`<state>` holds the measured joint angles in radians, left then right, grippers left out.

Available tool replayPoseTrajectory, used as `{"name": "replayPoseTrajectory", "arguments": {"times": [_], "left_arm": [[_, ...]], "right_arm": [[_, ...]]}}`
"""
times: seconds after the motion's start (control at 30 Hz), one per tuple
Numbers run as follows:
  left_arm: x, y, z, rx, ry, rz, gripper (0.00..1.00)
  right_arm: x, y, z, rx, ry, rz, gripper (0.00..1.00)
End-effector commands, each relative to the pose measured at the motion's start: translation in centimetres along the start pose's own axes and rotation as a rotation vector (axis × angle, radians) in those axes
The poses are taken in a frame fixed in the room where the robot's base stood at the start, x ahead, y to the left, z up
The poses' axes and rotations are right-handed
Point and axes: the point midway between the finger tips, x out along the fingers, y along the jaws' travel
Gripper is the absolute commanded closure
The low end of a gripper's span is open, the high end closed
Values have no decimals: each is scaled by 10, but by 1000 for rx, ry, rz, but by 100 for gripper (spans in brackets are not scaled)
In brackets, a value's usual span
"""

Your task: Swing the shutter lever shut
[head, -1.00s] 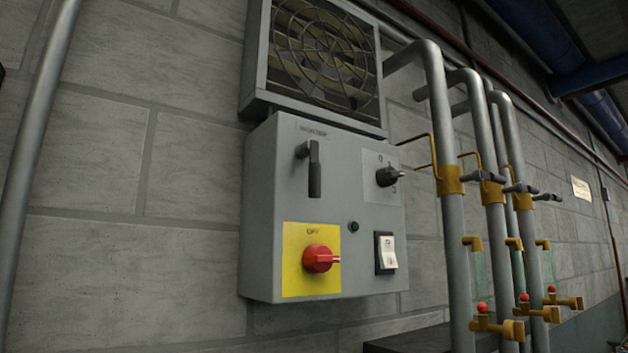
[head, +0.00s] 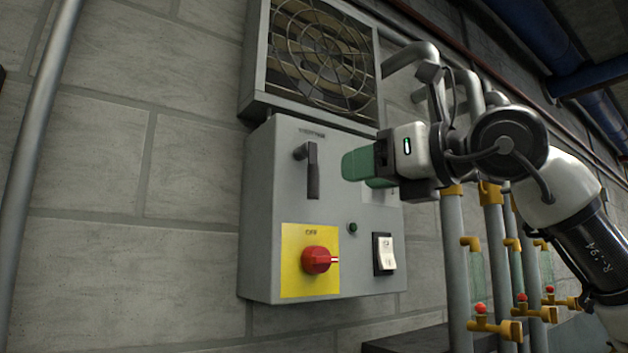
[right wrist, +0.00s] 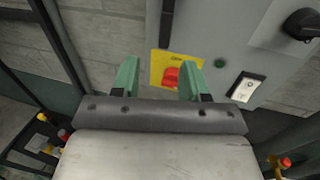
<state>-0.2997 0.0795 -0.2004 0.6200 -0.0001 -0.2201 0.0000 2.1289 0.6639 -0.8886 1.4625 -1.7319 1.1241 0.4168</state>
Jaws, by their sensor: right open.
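The shutter lever (head: 313,172) is a dark handle hanging straight down from its pivot at the upper left of the grey control box (head: 262,215). My right gripper (head: 352,165) has come in from the right, with its green fingers just right of the lever and apart from it. In the right wrist view my right gripper (right wrist: 160,75) is open and empty, its two green fingers spread with the yellow plate behind them. My left gripper is not in view.
A louvred vent (head: 318,45) with a round guard sits above the box. The box also carries a red rotary switch (head: 317,260), a white rocker switch (head: 386,254) and a dark knob (right wrist: 302,24). Pipes with yellow valves (head: 485,320) stand to the right.

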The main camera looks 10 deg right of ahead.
Motion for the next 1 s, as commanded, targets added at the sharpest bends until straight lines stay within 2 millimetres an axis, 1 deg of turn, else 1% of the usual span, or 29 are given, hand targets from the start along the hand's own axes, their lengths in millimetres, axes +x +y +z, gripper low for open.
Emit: {"name": "replayPoseTrajectory", "arguments": {"times": [0.07,0.17,0.27,0.5,0.6,0.7,0.83,1.0], "left_arm": [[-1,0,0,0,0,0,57],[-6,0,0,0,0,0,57],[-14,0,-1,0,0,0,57],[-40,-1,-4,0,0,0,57],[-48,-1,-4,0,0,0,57],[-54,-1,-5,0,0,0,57],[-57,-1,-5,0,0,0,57],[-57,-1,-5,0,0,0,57]], "right_arm": [[-4,-3,5,-6,3,-28,56],[1,-5,7,-8,6,-37,56],[16,-5,9,-7,7,-33,56],[62,-5,10,-6,7,-31,56],[79,-6,9,-6,7,-31,56],[91,-6,8,-7,5,-31,56],[100,-7,6,-7,4,-31,56],[102,-7,5,-7,4,-31,56]]}}
